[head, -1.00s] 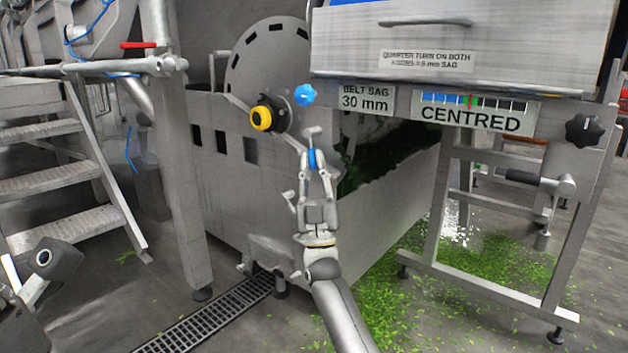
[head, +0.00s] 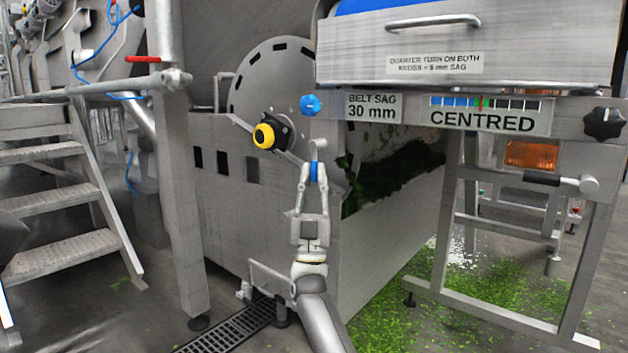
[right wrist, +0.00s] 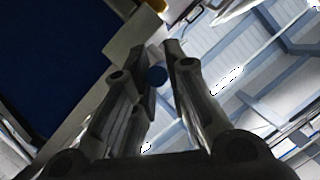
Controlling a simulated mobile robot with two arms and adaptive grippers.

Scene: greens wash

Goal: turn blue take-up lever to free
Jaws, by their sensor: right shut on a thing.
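The blue take-up lever (head: 314,172) hangs about straight down from its grey pivot end (head: 318,147), at the right front corner of the grey wash tank in the head view. My right gripper (head: 314,180) comes up from below, with its fingers shut on the blue grip from both sides. In the right wrist view the round blue end of the lever (right wrist: 157,76) shows between the two fingers. The fingers hide part of the grip. No marking for free can be read near the lever. My left gripper is out of view.
Steps (head: 60,205) stand left. Greens (head: 480,300) litter the floor.

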